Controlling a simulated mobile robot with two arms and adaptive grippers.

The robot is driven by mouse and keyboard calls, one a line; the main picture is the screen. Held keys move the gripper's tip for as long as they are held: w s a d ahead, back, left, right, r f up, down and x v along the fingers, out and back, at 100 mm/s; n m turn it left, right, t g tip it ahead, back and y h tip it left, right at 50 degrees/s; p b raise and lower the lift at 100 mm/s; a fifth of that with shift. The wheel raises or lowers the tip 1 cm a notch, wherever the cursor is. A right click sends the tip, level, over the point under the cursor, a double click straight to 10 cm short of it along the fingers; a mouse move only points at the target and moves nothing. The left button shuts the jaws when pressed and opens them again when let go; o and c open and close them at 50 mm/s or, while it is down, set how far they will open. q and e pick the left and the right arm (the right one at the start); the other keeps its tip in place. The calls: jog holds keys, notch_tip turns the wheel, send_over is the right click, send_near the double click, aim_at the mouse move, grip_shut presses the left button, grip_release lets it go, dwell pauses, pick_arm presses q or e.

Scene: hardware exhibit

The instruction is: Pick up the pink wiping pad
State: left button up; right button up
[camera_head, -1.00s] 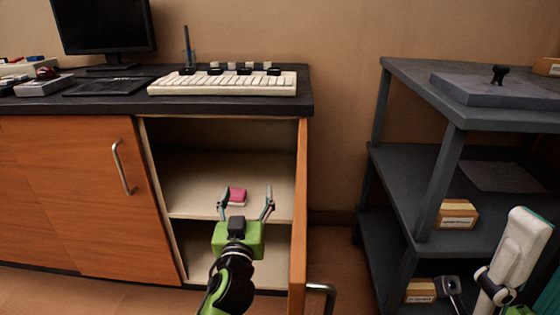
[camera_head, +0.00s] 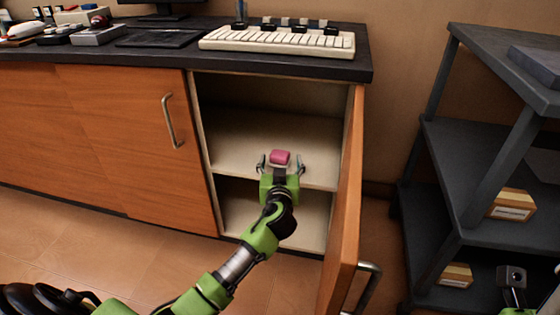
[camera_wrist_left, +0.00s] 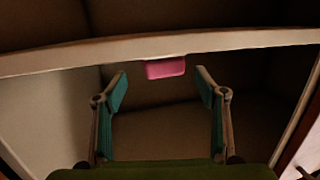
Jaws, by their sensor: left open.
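The pink wiping pad (camera_head: 280,157) lies on the middle shelf (camera_head: 238,144) of the open cabinet, near the shelf's front. My left gripper (camera_head: 280,166) is open at the cabinet opening, with its two fingers spread to either side of the pad in the head view. In the left wrist view the pad (camera_wrist_left: 165,69) shows a little beyond the tips of the open gripper (camera_wrist_left: 161,78), roughly centred between them. A pale edge cuts across the pad's top there. No contact with the pad is visible.
The open cabinet door (camera_head: 346,205) stands close on the right of my left arm. The countertop (camera_head: 365,62) above carries a white keyboard (camera_head: 275,40). A dark shelf rack (camera_head: 440,180) with boxes stands further right.

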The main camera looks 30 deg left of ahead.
aim_at(280, 159)
pick_arm(q)
jog(key=b+x, duration=0.1)
jog(key=x, duration=0.3)
jog(key=shift+s+a+f+b, duration=0.1)
jog(key=shift+a+f+b, duration=0.1)
jog(key=shift+f+b, duration=0.15)
jog(key=shift+a, duration=0.1)
jog(key=shift+r, duration=0.1)
jog(key=c, duration=1.4)
jog(key=shift+r, duration=0.15)
